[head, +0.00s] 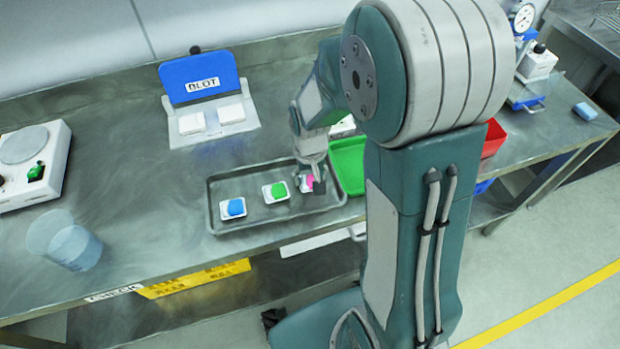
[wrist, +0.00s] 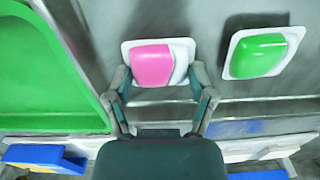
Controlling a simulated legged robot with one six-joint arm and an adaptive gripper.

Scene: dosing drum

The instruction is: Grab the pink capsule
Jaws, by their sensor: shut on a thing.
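The pink capsule (wrist: 153,64), pink with a white end, sits in a small white square holder (wrist: 129,48). In the head view the pink capsule (head: 309,181) is at the right end of the grey tray (head: 222,222), partly hidden by my gripper. My gripper (wrist: 160,80) has one finger on each side of the pink capsule and is shut on it. In the head view my gripper (head: 317,178) comes down over the tray from above. The capsule appears still at its holder; whether it is lifted at all I cannot tell.
A green capsule (head: 277,190) and a blue capsule (head: 236,207) sit in their own white holders to the left. A green bin (head: 347,160) stands right of the tray, a red bin (head: 493,138) beyond. A blue BLOT stand (head: 199,78) is behind; a clear beaker (head: 72,246) stands left.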

